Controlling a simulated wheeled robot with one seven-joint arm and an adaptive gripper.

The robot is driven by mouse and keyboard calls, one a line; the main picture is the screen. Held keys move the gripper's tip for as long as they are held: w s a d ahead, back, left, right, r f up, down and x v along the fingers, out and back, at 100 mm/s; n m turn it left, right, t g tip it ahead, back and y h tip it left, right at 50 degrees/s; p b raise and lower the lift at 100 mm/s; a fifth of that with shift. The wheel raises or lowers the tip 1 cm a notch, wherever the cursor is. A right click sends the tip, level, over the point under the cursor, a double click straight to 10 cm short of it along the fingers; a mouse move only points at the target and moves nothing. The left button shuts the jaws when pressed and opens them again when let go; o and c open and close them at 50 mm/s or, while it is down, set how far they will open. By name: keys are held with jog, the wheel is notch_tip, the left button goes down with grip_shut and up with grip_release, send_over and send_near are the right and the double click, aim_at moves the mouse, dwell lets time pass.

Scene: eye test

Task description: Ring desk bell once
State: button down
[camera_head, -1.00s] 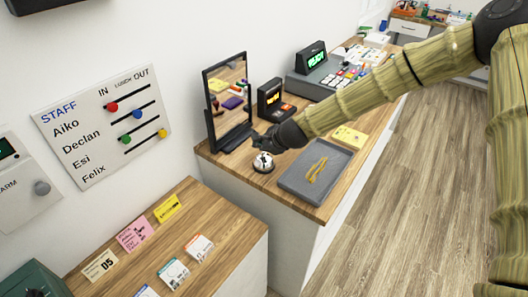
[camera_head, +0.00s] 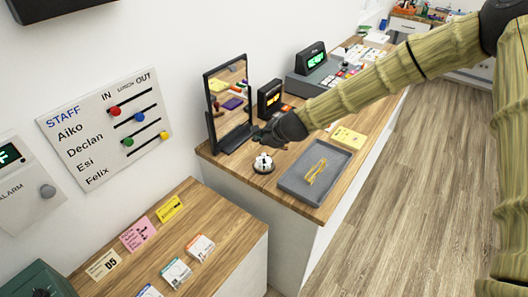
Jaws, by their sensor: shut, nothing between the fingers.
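The desk bell (camera_head: 263,165) is a small silver dome with a dark base. It stands upright on the wooden counter (camera_head: 236,170), between the black-framed stand and the grey tray. My dark gripper (camera_head: 262,139) reaches in from the right at the end of my arm. It is shut and empty. Its tips are above and just behind the bell in the picture, with a small gap showing between them and the bell's top. The bell is mostly unhidden.
A grey tray (camera_head: 288,184) with yellow bands lies right of the bell. A black-framed mirror-like panel (camera_head: 207,100) stands behind left. A small lit device (camera_head: 270,98) and a register (camera_head: 318,80) stand farther back. A lower desk (camera_head: 225,215) with cards is in front.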

notch_tip(320, 180, up, 2)
jog(key=shift+r+p, duration=0.1)
jog(key=shift+p, duration=0.4)
dwell(0.5)
